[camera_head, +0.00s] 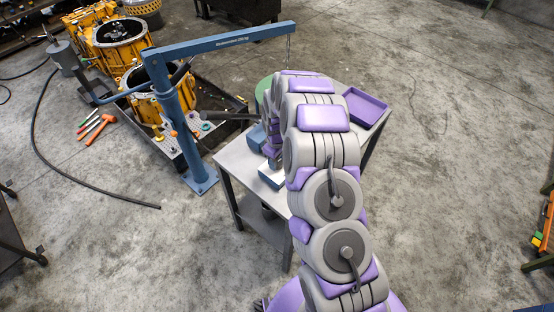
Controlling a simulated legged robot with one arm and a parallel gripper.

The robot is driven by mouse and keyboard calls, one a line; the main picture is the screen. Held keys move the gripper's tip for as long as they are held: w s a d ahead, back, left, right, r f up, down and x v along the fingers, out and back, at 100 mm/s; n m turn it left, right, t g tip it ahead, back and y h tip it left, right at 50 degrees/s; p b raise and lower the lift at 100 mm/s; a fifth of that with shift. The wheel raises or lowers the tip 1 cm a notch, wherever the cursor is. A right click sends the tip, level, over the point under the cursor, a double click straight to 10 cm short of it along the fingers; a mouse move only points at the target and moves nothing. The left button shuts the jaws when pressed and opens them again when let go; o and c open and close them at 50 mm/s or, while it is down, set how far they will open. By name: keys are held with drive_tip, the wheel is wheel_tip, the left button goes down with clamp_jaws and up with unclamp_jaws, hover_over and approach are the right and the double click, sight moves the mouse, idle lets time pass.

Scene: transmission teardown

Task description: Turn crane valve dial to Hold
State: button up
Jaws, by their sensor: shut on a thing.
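The blue crane (178,110) stands on a floor plate left of the table, its boom reaching right above the table's far side. My gripper (269,146) is low over the table beside these blue parts, partly covered by my arm. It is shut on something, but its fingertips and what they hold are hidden.
A purple tray (365,106) lies at the table's right, and a round green thing (263,91) shows behind my arm. Yellow transmission housings (150,86) stand left. Orange-handled tools (99,130) lie nearby. A black hose (75,178) crosses the floor.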

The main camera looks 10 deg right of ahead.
drive_tip(key=shift+w+r+n, duration=0.1)
drive_tip(key=shift+n, duration=0.5)
drive_tip(key=o, duration=1.1)
drive_tip(key=shift+c, duration=0.2)
wheel_tip(320, 180, up, 17)
drive_tip(key=p, duration=0.1)
drive_tip(key=shift+p, duration=0.3)
